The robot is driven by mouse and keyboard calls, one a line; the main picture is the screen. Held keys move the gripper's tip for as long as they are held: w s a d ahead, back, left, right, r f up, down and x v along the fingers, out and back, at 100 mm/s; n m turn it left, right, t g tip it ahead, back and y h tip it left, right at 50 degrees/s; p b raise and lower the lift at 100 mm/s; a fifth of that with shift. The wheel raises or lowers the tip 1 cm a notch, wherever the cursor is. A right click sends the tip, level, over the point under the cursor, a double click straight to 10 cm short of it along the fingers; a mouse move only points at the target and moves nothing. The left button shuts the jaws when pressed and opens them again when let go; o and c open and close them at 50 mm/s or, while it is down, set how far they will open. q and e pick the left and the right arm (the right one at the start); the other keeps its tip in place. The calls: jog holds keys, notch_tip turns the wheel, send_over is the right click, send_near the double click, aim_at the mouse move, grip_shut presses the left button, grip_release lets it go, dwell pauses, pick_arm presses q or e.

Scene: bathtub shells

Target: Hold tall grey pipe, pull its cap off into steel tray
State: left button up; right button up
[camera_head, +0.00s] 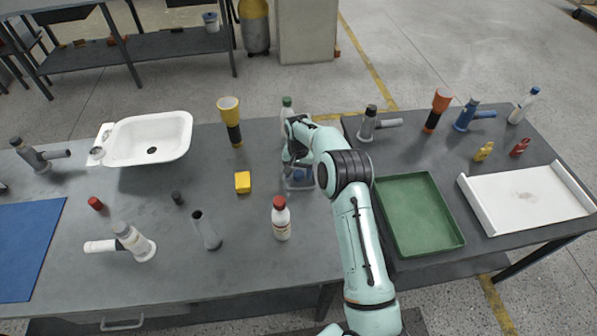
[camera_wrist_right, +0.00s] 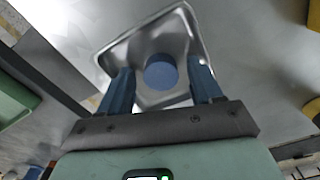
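A tall grey pipe (camera_head: 207,232) stands on the grey table, left of the red-capped bottle; its top looks dark and open, with no cap on it. The small steel tray (camera_head: 291,186) is on the table, partly hidden under my right gripper (camera_head: 297,166). A round blue cap (camera_wrist_right: 161,72) shows inside the steel tray (camera_wrist_right: 140,47) in the right wrist view. My right gripper (camera_wrist_right: 161,88) has its two blue fingers apart, one on each side of the cap, with visible gaps. My left gripper is not in view.
A red-capped bottle (camera_head: 281,219) and a yellow block (camera_head: 242,182) stand near the steel tray. A green-capped bottle (camera_head: 287,108) is just behind my right gripper. A green tray (camera_head: 455,240) lies to the right, a white basin (camera_head: 175,128) to the left.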

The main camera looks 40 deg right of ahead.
aim_at(299, 175)
jog(key=shift+r, duration=0.15)
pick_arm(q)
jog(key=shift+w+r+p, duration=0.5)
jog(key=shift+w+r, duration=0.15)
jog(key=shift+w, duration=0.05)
pick_arm(e)
notch_tip(299, 175, up, 12)
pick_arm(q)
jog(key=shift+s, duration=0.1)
